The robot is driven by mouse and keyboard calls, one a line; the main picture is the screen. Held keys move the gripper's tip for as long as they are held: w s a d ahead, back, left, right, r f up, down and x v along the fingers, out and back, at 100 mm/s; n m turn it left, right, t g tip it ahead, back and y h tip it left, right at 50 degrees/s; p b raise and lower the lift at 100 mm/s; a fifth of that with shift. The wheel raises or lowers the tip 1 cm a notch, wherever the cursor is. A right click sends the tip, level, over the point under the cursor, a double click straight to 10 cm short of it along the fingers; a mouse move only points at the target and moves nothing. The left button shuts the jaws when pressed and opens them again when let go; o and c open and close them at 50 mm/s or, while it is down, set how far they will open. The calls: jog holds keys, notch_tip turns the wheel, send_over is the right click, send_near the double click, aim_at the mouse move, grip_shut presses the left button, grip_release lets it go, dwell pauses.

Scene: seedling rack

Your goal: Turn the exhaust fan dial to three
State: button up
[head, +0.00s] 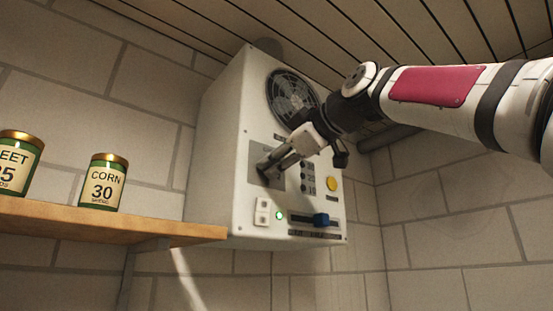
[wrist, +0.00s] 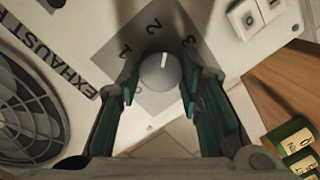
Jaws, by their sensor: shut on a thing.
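The exhaust fan dial (wrist: 158,76) is a round grey knob with a white pointer line, on a grey plate marked 1, 2 and 3.
A round fan grille (head: 291,97) is above the dial. A wooden shelf (head: 150,228) with cans (head: 103,182) stands at the left.

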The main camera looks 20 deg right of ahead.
jog(key=shift+w+d+f+m+y, duration=0.1)
jog(key=shift+m+y, duration=0.25)
jog(key=shift+m, duration=1.55)
jog(key=shift+d+m+y, duration=0.1)
jog(key=shift+m+y, duration=0.25)
jog(key=shift+m, duration=1.55)
jog(key=o, duration=1.2)
